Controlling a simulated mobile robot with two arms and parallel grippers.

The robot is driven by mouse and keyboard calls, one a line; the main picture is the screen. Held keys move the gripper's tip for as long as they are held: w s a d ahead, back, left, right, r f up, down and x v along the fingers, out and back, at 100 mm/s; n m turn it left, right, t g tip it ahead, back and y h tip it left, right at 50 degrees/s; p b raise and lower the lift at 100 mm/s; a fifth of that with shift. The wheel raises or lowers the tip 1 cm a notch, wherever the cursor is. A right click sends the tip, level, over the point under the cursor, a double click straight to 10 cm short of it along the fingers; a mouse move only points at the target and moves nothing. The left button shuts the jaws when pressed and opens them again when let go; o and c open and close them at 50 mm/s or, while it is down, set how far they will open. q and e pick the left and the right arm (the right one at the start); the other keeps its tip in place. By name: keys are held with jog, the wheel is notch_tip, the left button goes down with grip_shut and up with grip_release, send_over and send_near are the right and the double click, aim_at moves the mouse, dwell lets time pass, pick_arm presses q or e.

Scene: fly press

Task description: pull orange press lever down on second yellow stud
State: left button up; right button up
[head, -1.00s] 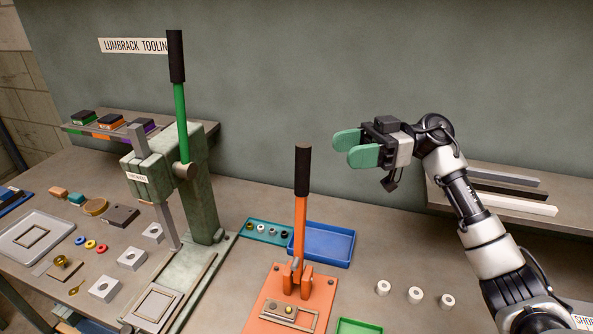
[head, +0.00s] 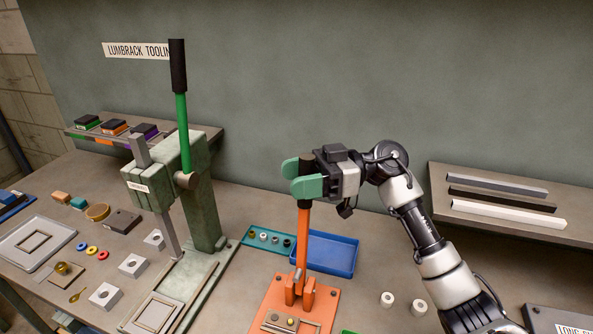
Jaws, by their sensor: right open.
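The orange press (head: 325,300) stands at the bottom centre, its orange lever (head: 302,238) upright. A small yellowish stud (head: 290,322) sits in the fixture on its base, near the lower picture edge, beside a greyer piece (head: 274,316). My right gripper (head: 300,178) is open at the lever's black grip. Its green fingers hide most of the grip; the dark top shows between them. Contact cannot be told. My left gripper is not in view.
A taller green press (head: 205,200) with a green lever (head: 182,120) stands to the left. A blue tray (head: 330,253) and a teal tray (head: 262,241) lie behind the orange press. White rings (head: 388,299) lie to the right. A shelf (head: 520,222) holds bars.

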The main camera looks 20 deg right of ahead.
jog(key=shift+s+a, duration=0.1)
jog(key=shift+a, duration=0.15)
grip_shut()
dwell(0.3)
